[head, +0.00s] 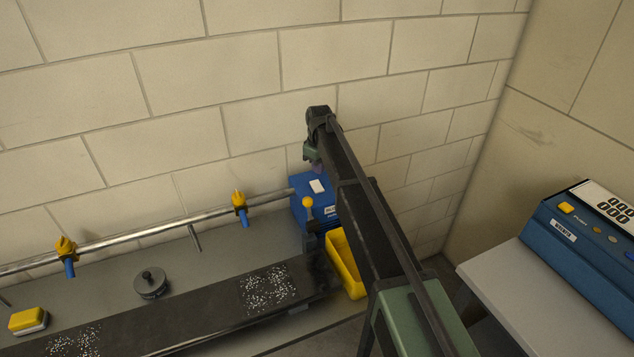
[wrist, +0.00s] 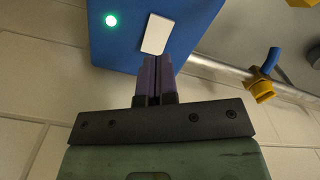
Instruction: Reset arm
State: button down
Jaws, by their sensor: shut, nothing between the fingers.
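My arm reaches from the lower right of the head view up toward the brick wall. My gripper (wrist: 157,75) has two purple fingers, which lie together with nothing between them. In the wrist view the fingertips point at the blue box (wrist: 112,30), just below a white plate (wrist: 157,34) on its face. I cannot tell if the tips touch the box. A green light (wrist: 111,21) glows on that face. In the head view the blue box (head: 300,205) stands by the wall at the end of the rail, partly hidden by my arm.
A rail (head: 160,225) with yellow-and-blue fittings runs along the wall. On the bench are a dark belt (head: 190,312), a dark round knob (head: 151,283) and a yellow block (head: 28,320). A yellow bin (head: 345,262) sits beside my arm. A blue console (head: 575,255) stands on the right table.

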jog(key=shift+s+d+m, duration=0.1)
jog(key=shift+s+m, duration=0.1)
jog(key=shift+m, duration=1.3)
jog(key=s, duration=0.1)
jog(key=s+d, duration=0.1)
jog(key=s, duration=0.1)
jog(key=s+d, duration=0.1)
jog(key=s, duration=0.1)
jog(key=shift+s+f, duration=0.2)
jog(key=shift+f, duration=0.05)
jog(key=s+d+f+m+b, duration=0.3)
jog(key=s+d, duration=0.4)
jog(key=s, duration=0.3)
jog(key=s+d+f+m+b, duration=0.2)
jog(key=s+d, duration=0.5)
jog(key=s, duration=0.4)
jog(key=s+d+f+m+b, duration=0.3)
jog(key=s+d+f+b, duration=0.2)
jog(key=s, duration=0.5)
jog(key=d, duration=0.2)
jog(key=shift+s+d+m, duration=0.25)
jog(key=shift+d+m, duration=0.05)
jog(key=shift+d, duration=0.1)
